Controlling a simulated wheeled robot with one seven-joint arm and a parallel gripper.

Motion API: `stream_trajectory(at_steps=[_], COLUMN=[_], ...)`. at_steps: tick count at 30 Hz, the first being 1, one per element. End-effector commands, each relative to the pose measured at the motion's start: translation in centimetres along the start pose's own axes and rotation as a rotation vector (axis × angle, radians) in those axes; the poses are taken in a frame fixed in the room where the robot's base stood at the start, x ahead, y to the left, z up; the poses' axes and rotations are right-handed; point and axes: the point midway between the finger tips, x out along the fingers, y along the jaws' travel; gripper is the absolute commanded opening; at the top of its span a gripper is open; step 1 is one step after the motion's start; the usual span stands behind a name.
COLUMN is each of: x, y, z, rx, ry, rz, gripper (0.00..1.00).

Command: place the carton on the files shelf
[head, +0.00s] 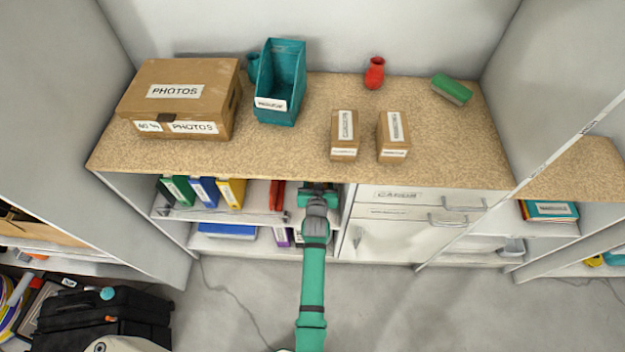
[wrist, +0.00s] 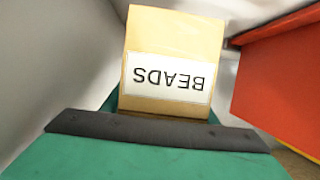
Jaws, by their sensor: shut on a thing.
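The carton (wrist: 172,55) is tan with a white label reading BEADS, upside down in the wrist view. My gripper (wrist: 155,132) is shut on it. In the head view my gripper (head: 318,190) reaches under the counter's front edge, at the right part of the files shelf (head: 257,194). The carton is hidden or too small to make out there. On this shelf stand a green file (head: 177,190), a blue file (head: 204,191), a yellow file (head: 231,193) and a red file (head: 277,194). I cannot tell whether the carton touches the shelf.
A red surface (wrist: 280,85), likely the red file, is close on the carton's right in the wrist view; a pale wall (wrist: 50,65) is on its left. The counter (head: 270,150) overhangs the shelf. A drawer cabinet (head: 400,232) stands to the right.

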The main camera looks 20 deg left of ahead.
Motion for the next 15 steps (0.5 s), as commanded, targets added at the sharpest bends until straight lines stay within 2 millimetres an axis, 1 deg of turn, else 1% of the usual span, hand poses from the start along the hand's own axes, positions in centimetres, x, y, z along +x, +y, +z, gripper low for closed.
stream_trajectory(at_steps=[2,4,11,15], x=[0.2,0.4,1.4,1.6], y=[0.0,0.1,0.2,0.1], z=[0.2,0.8,3.5,4.0], rx=[0.001,0.001,0.002,0.002], ry=[0.004,0.004,0.003,0.005], rz=[0.001,0.001,0.003,0.002], gripper=[0.04,0.04,0.04,0.04])
